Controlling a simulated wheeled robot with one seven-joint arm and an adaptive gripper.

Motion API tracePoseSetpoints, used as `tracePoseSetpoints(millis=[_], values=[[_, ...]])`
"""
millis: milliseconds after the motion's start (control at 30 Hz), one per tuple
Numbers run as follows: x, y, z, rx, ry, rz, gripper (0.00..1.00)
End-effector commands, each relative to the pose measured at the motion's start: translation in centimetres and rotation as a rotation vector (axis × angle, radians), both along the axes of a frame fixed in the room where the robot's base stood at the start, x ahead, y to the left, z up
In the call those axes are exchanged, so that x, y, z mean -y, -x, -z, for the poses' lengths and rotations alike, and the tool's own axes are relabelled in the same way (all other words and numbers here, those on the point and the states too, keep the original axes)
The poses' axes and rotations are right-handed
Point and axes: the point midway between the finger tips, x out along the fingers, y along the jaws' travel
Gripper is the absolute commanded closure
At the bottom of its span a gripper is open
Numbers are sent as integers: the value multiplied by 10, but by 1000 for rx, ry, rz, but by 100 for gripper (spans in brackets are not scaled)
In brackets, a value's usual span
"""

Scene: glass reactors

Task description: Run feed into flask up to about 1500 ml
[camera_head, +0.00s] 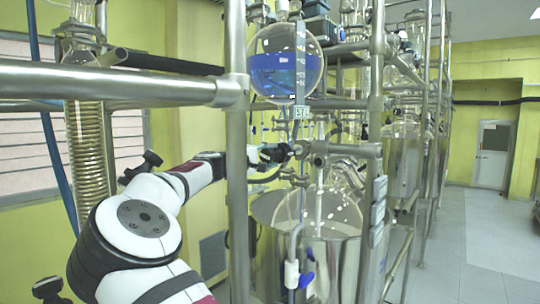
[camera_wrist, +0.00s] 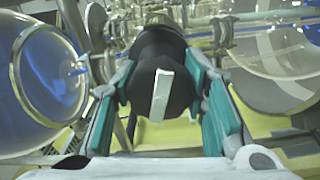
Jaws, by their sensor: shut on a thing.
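The round glass feed vessel (camera_head: 286,75) hangs in the frame and holds blue liquid to about its middle; it also shows at the left of the wrist view (camera_wrist: 45,85). Below it, the large round flask (camera_head: 335,212) sits in a steel pot and looks clear; no liquid level can be made out. My gripper (camera_head: 272,153) is between the two vessels, at the feed line's height. In the wrist view its teal pads close on both sides of a black valve knob (camera_wrist: 158,62). A white bar on the knob's face stands nearly upright, slightly tilted. Any flow is not visible.
Steel posts (camera_head: 238,200) and a horizontal rail (camera_head: 120,82) stand close around my arm. A coiled glass condenser (camera_head: 88,150) is at the left. The steel pot (camera_head: 330,270) is below. More reactors stand behind at the right, beside open floor (camera_head: 460,240).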

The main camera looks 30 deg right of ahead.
Motion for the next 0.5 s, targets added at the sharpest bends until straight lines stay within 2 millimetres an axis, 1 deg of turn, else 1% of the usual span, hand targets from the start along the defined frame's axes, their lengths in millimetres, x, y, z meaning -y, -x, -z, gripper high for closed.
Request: tracePoseSetpoints(millis=[467, 500], values=[[-1, -1, 0, -12, 5, -2, 88], [-1, -1, 0, -12, 5, -2, 53]])
